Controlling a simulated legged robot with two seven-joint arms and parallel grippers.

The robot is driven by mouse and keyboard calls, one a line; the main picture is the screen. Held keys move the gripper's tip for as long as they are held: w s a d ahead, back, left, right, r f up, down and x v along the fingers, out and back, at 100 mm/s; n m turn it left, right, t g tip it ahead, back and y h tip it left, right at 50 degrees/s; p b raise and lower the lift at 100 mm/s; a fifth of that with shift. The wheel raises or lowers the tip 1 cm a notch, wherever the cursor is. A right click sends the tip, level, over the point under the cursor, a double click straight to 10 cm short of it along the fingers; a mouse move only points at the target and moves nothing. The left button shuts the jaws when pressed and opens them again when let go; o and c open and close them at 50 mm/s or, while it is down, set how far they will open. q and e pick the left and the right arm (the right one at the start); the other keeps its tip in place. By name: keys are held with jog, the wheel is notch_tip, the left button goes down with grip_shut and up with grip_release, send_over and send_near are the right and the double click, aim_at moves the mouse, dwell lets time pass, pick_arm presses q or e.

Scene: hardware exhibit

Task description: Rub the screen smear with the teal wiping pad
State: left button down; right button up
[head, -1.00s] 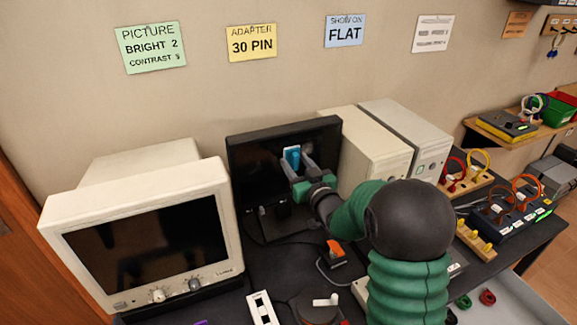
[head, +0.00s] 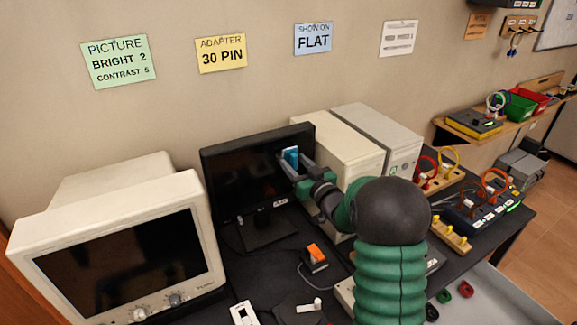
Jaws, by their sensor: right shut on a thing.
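The black flat screen (head: 238,176) stands on its foot behind the middle of the table. The teal wiping pad (head: 291,157) is held upright in my right gripper (head: 294,163), close to the right part of the screen. I cannot tell whether the pad touches the glass. The right gripper is shut on the pad, and its green arm comes up from below right. I cannot make out the smear on the dark glass. My left gripper is not in view.
A beige CRT monitor (head: 120,247) stands at the left. Two beige computer cases (head: 340,152) stand close to the right of the screen. An orange-topped block (head: 315,257) and cable lie in front. Plug boards (head: 452,235) are at the right.

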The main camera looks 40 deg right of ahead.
jog(key=shift+s, duration=0.25)
jog(key=shift+v, duration=2.75)
jog(key=shift+w+a, duration=0.1)
jog(key=shift+a, duration=0.05)
jog(key=v, duration=0.3)
